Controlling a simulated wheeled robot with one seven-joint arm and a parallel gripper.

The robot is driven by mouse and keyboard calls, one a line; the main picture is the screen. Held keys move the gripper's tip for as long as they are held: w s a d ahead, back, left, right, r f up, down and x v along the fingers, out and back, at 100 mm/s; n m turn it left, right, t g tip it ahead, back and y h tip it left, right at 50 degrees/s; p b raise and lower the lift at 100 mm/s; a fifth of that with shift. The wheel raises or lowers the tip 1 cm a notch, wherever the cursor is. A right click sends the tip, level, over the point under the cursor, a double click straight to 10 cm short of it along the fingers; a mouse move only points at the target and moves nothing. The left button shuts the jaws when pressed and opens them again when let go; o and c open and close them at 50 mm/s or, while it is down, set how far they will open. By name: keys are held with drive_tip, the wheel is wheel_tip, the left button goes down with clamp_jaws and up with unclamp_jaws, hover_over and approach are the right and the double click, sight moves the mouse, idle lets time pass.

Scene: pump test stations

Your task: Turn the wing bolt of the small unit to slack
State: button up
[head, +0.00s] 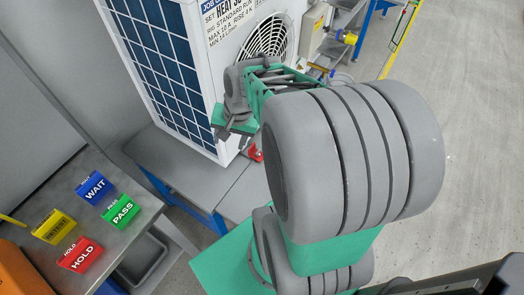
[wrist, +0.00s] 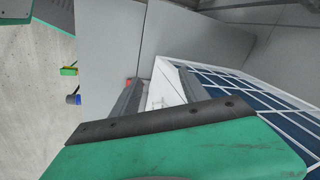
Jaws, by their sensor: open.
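A white unit (head: 210,75) with a blue grid side and a round fan grille stands on a grey bench top in the head view. Its white casing (wrist: 165,88) and blue grid (wrist: 235,88) also show in the wrist view. I cannot tell whether it is the small unit, and I cannot make out a wing bolt. My gripper (head: 236,124) is in front of the unit, partly hidden by my arm. In the wrist view my gripper (wrist: 159,86) is open, with the white casing beyond and between its fingers. Nothing is visibly held.
A red part (head: 255,153) is low by the unit's front corner. WAIT (head: 95,188), PASS (head: 121,210) and HOLD (head: 80,255) blocks and a yellow block (head: 54,227) lie on a side table. Another station (head: 338,35) stands behind. Floor at right is clear.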

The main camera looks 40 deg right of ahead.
drive_tip(key=d+f+m+t+y+b, duration=0.2)
drive_tip(key=d+f+m, duration=0.7)
drive_tip(key=f+m, duration=0.3)
drive_tip(key=m+t+b, duration=0.1)
drive_tip(key=m+t, duration=0.2)
drive_tip(key=m, duration=0.7)
approach(259, 152)
drive_tip(key=shift+w+a+f+m+t, duration=0.25)
drive_tip(key=shift+f+m+t, duration=0.15)
drive_tip(key=shift+f+m, duration=0.2)
drive_tip(key=b+x, duration=0.1)
drive_tip(key=x, duration=0.6)
drive_tip(key=shift+w+f, duration=0.15)
drive_tip(key=shift+c, duration=0.2)
clamp_jaws()
